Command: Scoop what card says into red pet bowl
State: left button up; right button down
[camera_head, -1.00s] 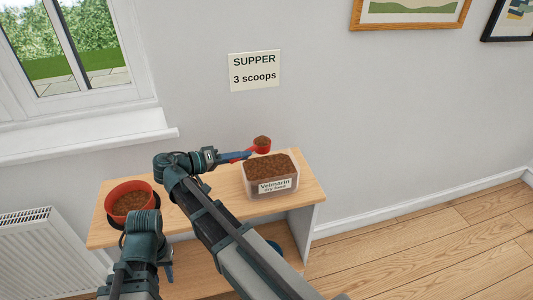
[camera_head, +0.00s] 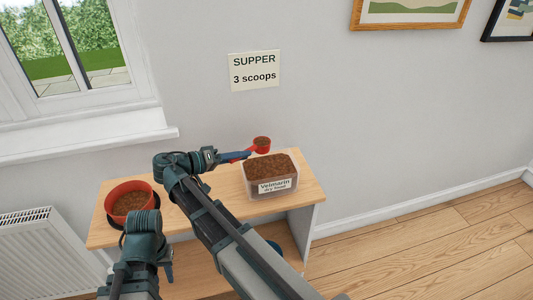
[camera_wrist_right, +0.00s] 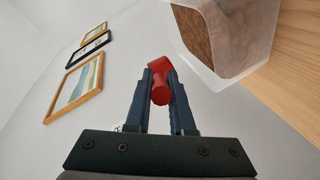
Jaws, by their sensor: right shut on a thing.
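A card (camera_head: 254,70) on the wall reads "SUPPER 3 scoops". A clear tub (camera_head: 272,190) labelled "Velmarin dry food" holds brown food on the bench. The red pet bowl (camera_head: 129,187) stands at the bench's left end with brown food inside. My right gripper (camera_head: 243,155) is shut on the handle of a red scoop (camera_head: 262,142), held by the tub's back left corner. The scoop also shows between the fingers in the right wrist view (camera_wrist_right: 160,86). Its contents are hard to make out. My left gripper (camera_head: 167,266) is low in front of the bench, its fingers mostly hidden.
The wooden bench (camera_head: 227,197) has bare room between bowl and tub, partly covered by my right arm. The wall (camera_head: 380,130) is close behind it. A window sill (camera_head: 90,132) juts out at upper left, and a radiator (camera_head: 40,255) stands at lower left.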

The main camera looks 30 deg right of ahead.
jog(key=shift+s, duration=0.15)
jog(key=shift+s+d, duration=0.25)
jog(key=shift+s, duration=0.4)
jog(key=shift+s+d, duration=0.2)
jog(key=shift+s, duration=0.4)
